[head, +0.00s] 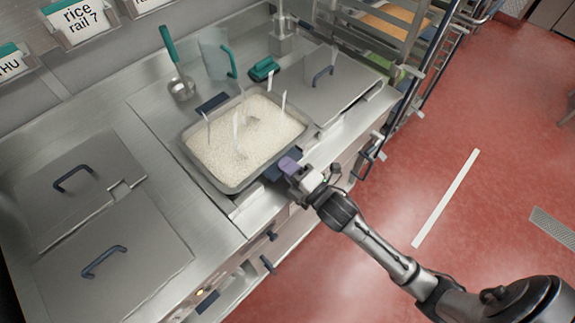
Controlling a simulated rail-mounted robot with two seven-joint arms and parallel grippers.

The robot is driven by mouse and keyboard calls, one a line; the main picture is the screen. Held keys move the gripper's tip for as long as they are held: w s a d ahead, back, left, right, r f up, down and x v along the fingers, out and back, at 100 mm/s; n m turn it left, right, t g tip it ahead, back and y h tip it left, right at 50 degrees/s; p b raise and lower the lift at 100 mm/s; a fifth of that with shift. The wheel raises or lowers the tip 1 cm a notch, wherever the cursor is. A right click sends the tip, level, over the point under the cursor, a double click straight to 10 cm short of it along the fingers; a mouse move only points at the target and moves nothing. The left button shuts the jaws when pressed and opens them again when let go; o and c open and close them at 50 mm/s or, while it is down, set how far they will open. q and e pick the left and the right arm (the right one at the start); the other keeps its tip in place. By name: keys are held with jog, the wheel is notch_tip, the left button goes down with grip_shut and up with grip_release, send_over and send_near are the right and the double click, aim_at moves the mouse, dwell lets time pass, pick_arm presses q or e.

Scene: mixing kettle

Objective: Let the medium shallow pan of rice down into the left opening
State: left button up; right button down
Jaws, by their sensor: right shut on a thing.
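The medium shallow pan of rice (247,134) is a rectangular steel pan filled with white rice, at the middle of the counter in the head view. A dark handle (212,103) shows at its far side. My right gripper (287,167) is shut on the pan's near side, around the dark handle there. The pan covers the counter area under it, so the left opening is hidden, and I cannot tell how high the pan sits over it. My left gripper is not in view.
Steel lids with dark handles (112,262) lie on the left of the counter; another lid (318,80) lies right of the pan. Behind the pan are a green-handled scoop (176,62), a clear jug (213,55) and a green-handled item (264,68). A rack stands at upper right.

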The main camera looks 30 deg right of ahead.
jog(key=shift+f, duration=0.3)
jog(key=shift+f+b, duration=0.1)
jog(key=shift+b, duration=0.2)
jog(key=shift+f, duration=0.5)
